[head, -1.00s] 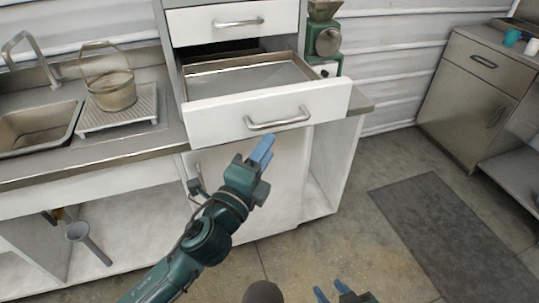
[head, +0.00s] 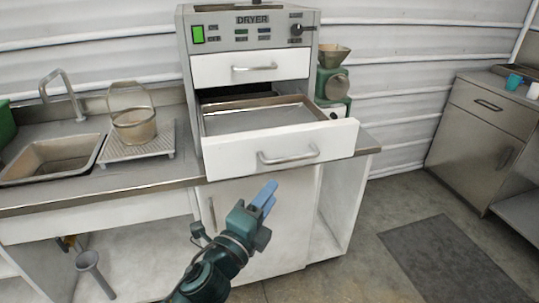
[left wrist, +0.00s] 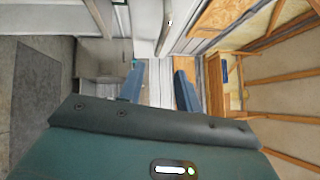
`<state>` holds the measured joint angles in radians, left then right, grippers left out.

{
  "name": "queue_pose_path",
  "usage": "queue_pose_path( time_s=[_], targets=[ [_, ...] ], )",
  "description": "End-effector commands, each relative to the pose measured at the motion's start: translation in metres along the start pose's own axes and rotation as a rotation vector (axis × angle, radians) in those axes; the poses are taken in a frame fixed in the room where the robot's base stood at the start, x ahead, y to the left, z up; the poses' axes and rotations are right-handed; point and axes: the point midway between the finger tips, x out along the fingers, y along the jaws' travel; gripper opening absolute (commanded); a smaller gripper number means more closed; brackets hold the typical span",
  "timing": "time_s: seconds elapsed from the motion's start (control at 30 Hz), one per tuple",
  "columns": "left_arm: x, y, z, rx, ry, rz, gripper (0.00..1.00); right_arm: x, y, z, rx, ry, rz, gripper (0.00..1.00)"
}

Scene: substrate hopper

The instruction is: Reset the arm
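My left gripper (head: 264,198) is in front of the white dryer cabinet, just below the open drawer (head: 285,150) and its handle, apart from it. Its blue fingers point up and to the right. In the left wrist view the two fingers (left wrist: 158,88) stand apart with nothing between them. My right gripper is out of view.
The dryer (head: 250,32) has a closed upper drawer and an open lower one with a metal tray (head: 262,118). A sink (head: 50,160) and a strainer basket (head: 134,127) are at left. A green grinder (head: 333,85) stands at right. The floor at right is clear around a dark mat (head: 450,260).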

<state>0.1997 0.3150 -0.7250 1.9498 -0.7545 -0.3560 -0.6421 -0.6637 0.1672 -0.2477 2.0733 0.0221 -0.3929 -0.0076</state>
Motion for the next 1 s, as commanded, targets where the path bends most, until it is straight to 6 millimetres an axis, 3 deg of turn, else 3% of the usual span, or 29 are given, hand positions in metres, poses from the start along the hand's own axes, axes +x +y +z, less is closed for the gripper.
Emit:
queue_pose_path(
  time_s=[0.13, 0.27, 0.4, 0.6, 0.7, 0.8, 1.0],
  targets=[
    [-0.011, 0.016, 0.001, -0.115, -0.019, 0.048, 0.34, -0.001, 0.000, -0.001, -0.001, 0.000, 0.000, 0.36],
    [-0.045, 0.061, 0.004, -0.446, -0.094, 0.174, 0.34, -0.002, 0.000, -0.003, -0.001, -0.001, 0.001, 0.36],
    [-0.109, 0.122, 0.006, -0.923, -0.262, 0.329, 0.34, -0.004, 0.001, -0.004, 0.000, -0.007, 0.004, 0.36],
    [-0.205, 0.181, 0.000, -1.455, -0.548, 0.450, 0.34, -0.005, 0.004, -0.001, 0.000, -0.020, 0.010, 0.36],
    [-0.238, 0.194, -0.003, -1.609, -0.653, 0.468, 0.34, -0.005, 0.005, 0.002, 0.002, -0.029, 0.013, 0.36],
    [-0.255, 0.200, -0.004, -1.686, -0.712, 0.473, 0.34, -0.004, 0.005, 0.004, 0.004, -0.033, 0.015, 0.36],
    [-0.260, 0.202, -0.005, -1.710, -0.729, 0.474, 0.34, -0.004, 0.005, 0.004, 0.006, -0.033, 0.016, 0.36]
  ],
)
